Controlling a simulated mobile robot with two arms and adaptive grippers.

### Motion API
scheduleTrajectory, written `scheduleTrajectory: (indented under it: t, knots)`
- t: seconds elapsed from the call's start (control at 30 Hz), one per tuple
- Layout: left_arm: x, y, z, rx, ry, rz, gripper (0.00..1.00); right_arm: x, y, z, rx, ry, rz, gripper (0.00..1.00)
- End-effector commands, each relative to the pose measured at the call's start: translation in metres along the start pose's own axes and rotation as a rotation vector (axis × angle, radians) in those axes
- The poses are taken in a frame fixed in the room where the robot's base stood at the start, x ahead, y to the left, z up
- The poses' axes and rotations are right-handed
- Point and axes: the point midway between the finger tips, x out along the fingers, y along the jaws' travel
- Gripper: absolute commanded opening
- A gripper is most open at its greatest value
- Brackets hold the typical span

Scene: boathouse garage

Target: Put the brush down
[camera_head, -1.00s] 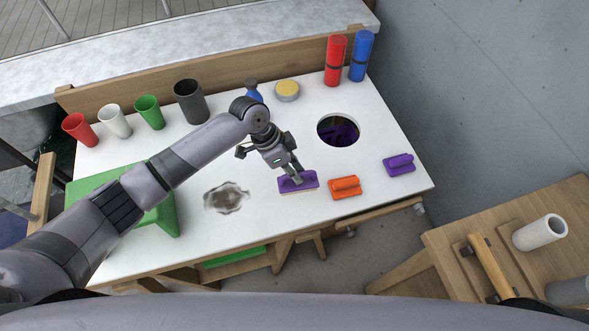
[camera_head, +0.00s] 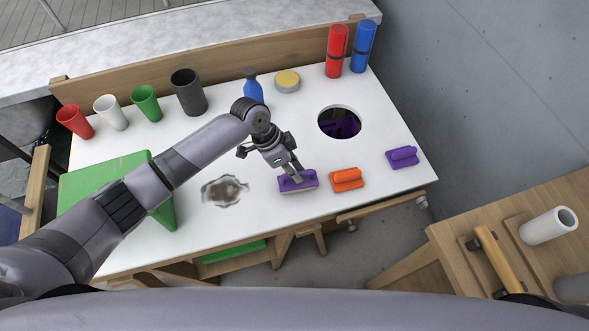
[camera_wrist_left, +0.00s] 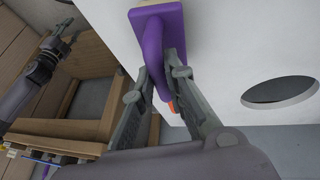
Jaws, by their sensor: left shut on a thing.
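A purple brush (camera_head: 298,182) with a pale underside is on or just above the white table (camera_head: 270,225), near its front edge; I cannot tell if it touches. My left gripper (camera_head: 293,173) is shut on its handle from above. In the left wrist view, the brush (camera_wrist_left: 158,25) shows between the two fingers (camera_wrist_left: 157,85), which are closed around the purple handle. A dark smudge (camera_head: 224,190) lies on the table left of the brush. My right gripper is not visible in the head view. An arm with a gripper (camera_wrist_left: 55,48) shows at the left of the wrist view, its jaws unclear.
An orange brush (camera_head: 346,179) and another purple brush (camera_head: 402,157) lie to the right. A round hole (camera_head: 339,122) is behind them. Cups, a blue bottle (camera_head: 253,88), a tin (camera_head: 287,81) and red and blue cylinders line the back.

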Motion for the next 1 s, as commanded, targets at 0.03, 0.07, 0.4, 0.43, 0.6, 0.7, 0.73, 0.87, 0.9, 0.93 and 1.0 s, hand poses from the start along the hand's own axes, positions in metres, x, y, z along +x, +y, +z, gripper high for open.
scheduleTrajectory:
  t: [0.03,0.07,0.4,0.43,0.6,0.7,0.73,0.87,0.9,0.93,1.0]
  knots:
    - [0.0037,-0.0007,0.0012,0.000,0.001,0.000,0.00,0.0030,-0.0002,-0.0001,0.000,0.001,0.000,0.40]
    - [0.0047,-0.0010,0.0016,0.000,0.001,0.000,0.00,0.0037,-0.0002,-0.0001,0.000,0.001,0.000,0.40]
    - [0.0060,-0.0014,0.0020,0.000,0.001,0.000,0.00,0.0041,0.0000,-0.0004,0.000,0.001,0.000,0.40]
    - [0.0060,-0.0014,0.0020,0.000,0.001,0.000,0.00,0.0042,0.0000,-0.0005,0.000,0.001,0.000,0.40]
    - [0.0071,-0.0015,0.0025,0.000,0.001,0.000,0.00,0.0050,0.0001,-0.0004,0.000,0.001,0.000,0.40]
    - [0.0085,-0.0018,0.0030,0.000,0.001,0.000,0.00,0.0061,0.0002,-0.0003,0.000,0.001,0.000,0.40]
    - [0.0089,-0.0019,0.0032,0.000,0.001,0.000,0.00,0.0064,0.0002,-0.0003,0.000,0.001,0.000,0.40]
    - [0.0107,-0.0023,0.0039,0.000,0.001,0.000,0.00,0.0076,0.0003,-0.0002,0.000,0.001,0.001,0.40]
    - [0.0112,-0.0024,0.0041,0.000,0.001,0.000,0.00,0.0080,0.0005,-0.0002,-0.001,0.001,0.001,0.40]
    - [0.0116,-0.0025,0.0043,0.000,0.001,0.000,0.00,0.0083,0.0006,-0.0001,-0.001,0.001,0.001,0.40]
    - [0.0111,-0.0025,0.0040,0.000,0.001,0.000,0.16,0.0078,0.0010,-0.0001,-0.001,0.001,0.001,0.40]
